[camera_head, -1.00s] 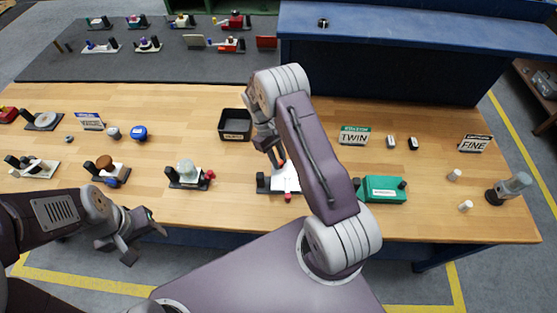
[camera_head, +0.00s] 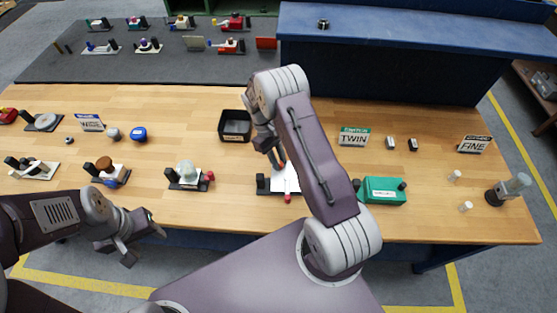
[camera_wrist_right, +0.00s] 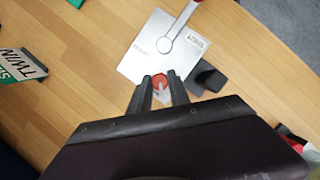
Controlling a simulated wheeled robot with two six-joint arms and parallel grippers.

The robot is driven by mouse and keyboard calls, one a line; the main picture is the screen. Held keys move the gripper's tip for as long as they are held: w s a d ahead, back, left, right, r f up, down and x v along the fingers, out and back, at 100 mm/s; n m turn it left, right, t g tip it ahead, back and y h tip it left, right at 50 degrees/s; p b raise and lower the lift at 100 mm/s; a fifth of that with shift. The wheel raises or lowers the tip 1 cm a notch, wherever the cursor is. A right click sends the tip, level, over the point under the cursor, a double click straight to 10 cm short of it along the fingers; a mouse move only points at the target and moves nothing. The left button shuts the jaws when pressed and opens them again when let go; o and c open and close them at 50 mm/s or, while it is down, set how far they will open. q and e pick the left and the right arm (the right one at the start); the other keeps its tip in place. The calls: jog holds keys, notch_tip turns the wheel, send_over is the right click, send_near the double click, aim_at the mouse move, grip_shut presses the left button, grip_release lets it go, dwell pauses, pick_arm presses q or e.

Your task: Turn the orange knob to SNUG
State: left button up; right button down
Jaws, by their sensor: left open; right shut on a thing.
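The orange knob (camera_wrist_right: 160,82) sits between the fingertips of my right gripper (camera_wrist_right: 159,85) in the right wrist view. The gripper is shut on it, and the fingers hide its sides. The knob is at the edge of a pale plate (camera_wrist_right: 150,50) that carries a round pivot, a lever with a red end, and small labels too blurred to read surely. In the head view the plate (camera_head: 287,184) lies under my right gripper (camera_head: 280,160), and the knob is mostly hidden. My left gripper (camera_head: 141,242) is open and empty off the table's front edge.
A black post (camera_wrist_right: 208,78) stands close beside the plate. In the head view, a black bin (camera_head: 235,125) is behind left, a green box (camera_head: 383,190) to the right, and a device with a red knob (camera_head: 188,175) to the left. Signs stand further back.

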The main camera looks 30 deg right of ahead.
jog(key=c, duration=1.2)
grip_release()
jog(key=b+v, duration=0.2)
jog(key=v, duration=0.7)
jog(key=shift+w, duration=0.1)
